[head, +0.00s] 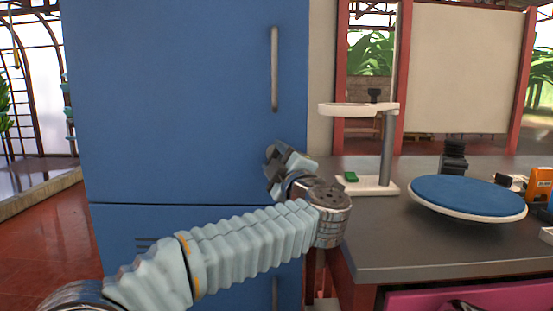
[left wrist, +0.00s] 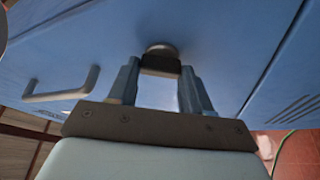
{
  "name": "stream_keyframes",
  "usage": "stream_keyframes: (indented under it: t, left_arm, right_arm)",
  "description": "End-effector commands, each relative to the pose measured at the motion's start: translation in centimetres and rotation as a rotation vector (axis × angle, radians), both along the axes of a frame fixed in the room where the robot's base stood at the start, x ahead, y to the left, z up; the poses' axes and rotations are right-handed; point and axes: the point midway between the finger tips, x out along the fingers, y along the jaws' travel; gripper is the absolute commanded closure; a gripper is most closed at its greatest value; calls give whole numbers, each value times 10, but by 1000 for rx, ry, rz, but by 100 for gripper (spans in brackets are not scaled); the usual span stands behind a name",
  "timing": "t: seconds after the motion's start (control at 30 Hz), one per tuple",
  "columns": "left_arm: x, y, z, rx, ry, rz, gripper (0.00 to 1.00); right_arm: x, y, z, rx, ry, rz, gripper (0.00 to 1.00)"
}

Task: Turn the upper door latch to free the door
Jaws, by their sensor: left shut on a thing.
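The blue cabinet's upper door (head: 185,100) fills the left half of the head view and looks closed. A long pale vertical handle (head: 274,68) is near its right edge. My left gripper (head: 280,165) is at the lower right part of this door, below the handle. In the left wrist view, the dark latch (left wrist: 161,62) with a round base sits between the two fingers of my left gripper (left wrist: 160,82), which is shut on it. In the head view the gripper hides the latch. My right gripper is in neither view.
A grey counter (head: 400,250) stands to the right, close to my left wrist. On it are a white stand with a ring (head: 388,150), a blue round cushion (head: 467,195) and an orange box (head: 539,186). A lower blue door (head: 125,225) is below the upper one.

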Motion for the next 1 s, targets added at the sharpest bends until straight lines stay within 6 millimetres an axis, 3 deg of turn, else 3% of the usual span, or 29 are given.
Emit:
stream_keyframes:
  t: [0.5,1.0]
  left_arm:
    - [0,-1,2,-395,2,0,82]
    - [0,-1,2,-506,2,0,82]
  right_arm:
    - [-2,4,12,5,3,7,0]
    - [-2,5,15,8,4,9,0]
